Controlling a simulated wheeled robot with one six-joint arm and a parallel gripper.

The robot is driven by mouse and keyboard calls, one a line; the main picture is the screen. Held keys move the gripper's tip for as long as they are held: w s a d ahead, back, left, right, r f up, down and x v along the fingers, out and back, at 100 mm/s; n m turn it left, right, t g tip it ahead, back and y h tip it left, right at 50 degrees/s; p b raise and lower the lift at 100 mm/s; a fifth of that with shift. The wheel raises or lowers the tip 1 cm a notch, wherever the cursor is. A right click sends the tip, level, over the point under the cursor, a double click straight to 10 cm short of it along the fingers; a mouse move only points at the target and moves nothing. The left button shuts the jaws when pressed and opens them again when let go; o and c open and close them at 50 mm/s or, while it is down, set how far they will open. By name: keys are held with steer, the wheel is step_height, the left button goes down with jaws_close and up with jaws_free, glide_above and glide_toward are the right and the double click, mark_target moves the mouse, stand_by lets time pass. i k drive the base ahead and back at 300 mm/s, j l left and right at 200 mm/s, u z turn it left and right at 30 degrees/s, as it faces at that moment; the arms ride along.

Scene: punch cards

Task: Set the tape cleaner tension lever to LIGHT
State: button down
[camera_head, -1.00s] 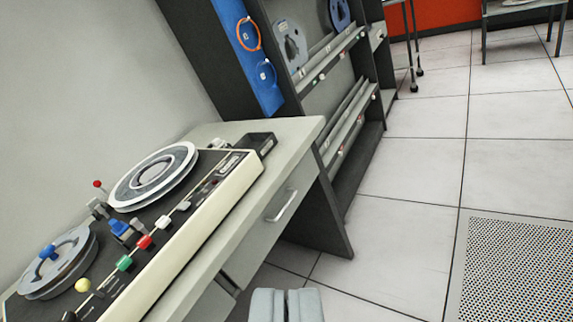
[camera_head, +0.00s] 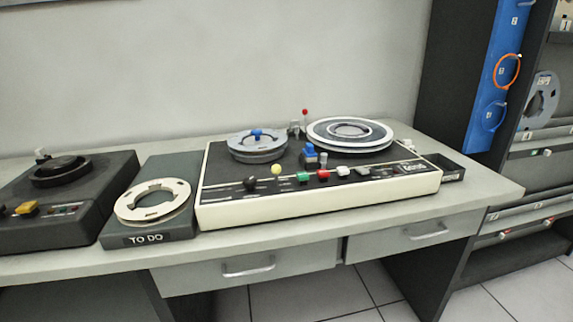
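The tape cleaner (camera_head: 320,205) is a cream and black console on the desk, a little right of centre. A grey reel with a blue hub (camera_head: 257,147) sits on its left, and a larger white-rimmed reel (camera_head: 349,135) on its right. A black knob (camera_head: 250,184), a yellow knob (camera_head: 276,170), and green, red and white controls line its front. A small red-tipped lever (camera_head: 305,117) stands upright at the back between the reels. I cannot tell which is the tension lever, and no LIGHT marking is readable. My gripper is out of view.
A TO DO tray (camera_head: 150,240) with a cream reel stands left of the cleaner. A black machine (camera_head: 62,200) is at far left. The desk (camera_head: 490,190) has drawers with handles. A dark shelf rack with a blue panel (camera_head: 497,75) stands at right.

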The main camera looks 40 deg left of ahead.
mark_target(277, 170)
steer(key=i+u, duration=0.15)
steer(key=u, duration=0.25)
steer(key=i+u, duration=0.15)
steer(key=u, duration=0.25)
steer(key=i+u, duration=0.2)
steer(key=u, duration=0.2)
